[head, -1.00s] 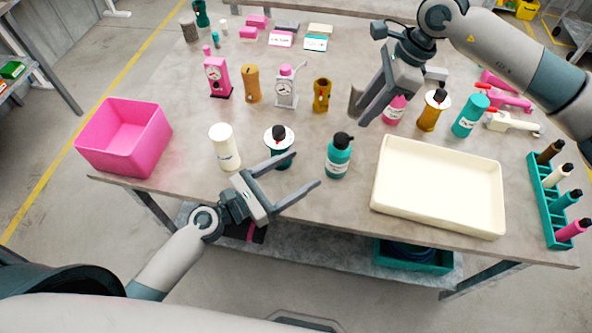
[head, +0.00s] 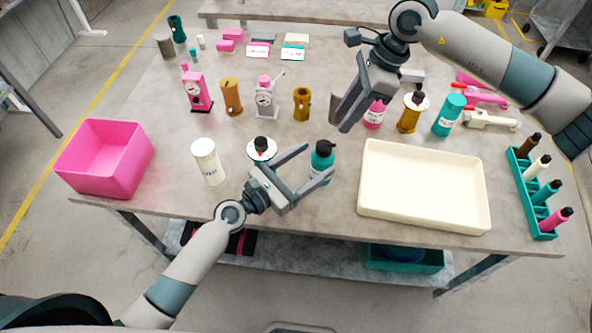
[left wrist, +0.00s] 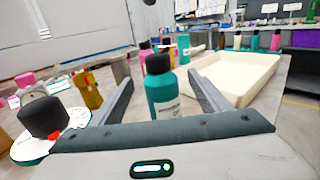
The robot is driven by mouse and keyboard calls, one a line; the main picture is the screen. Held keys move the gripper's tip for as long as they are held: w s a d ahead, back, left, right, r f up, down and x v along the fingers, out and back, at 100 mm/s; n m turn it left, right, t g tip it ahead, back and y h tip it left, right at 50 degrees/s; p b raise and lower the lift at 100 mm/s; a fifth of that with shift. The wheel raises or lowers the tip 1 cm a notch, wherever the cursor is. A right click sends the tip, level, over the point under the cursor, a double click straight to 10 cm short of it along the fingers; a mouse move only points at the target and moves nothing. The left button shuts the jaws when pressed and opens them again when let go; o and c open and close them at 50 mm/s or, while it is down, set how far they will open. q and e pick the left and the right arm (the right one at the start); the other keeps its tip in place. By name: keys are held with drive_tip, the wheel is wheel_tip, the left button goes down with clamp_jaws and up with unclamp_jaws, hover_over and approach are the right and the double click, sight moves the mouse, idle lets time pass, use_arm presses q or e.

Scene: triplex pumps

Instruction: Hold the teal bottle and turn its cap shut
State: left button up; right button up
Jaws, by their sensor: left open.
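The teal bottle (head: 318,172), with a black cap (head: 323,147) and a white label, stands upright near the table's front edge. My left gripper (head: 318,162) is open, with its fingers reaching around the bottle from the left and partly hiding it. In the left wrist view the bottle (left wrist: 166,97) stands ahead between the two spread fingers, with visible gaps on both sides. Its cap (left wrist: 158,64) is on its top; how tightly it sits cannot be seen. My right gripper (head: 340,126) hangs over the table behind the bottle, its jaw opening unclear.
A cream tray (head: 425,222) lies right of the bottle. A black-capped container with a white disc (head: 255,154) and a cream bottle (head: 208,162) stand to the left. A pink bin (head: 105,175) is far left, and a teal rack (head: 521,190) is far right.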

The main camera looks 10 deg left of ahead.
use_arm(q)
drive_tip(key=x, duration=0.8)
drive_tip(key=shift+w, duration=0.1)
drive_tip(key=c, duration=1.2)
drive_tip(key=shift+c, duration=1)
use_arm(e)
drive_tip(key=shift+o, duration=2.5)
drive_tip(key=a+n+h, duration=0.1)
drive_tip(key=a+r+n+h, duration=0.2)
drive_tip(key=a+n+h, duration=0.1)
drive_tip(key=shift+s+a+r+t, duration=0.1)
drive_tip(key=shift+s+r+t, duration=0.15)
drive_tip(key=shift+s+t, duration=0.05)
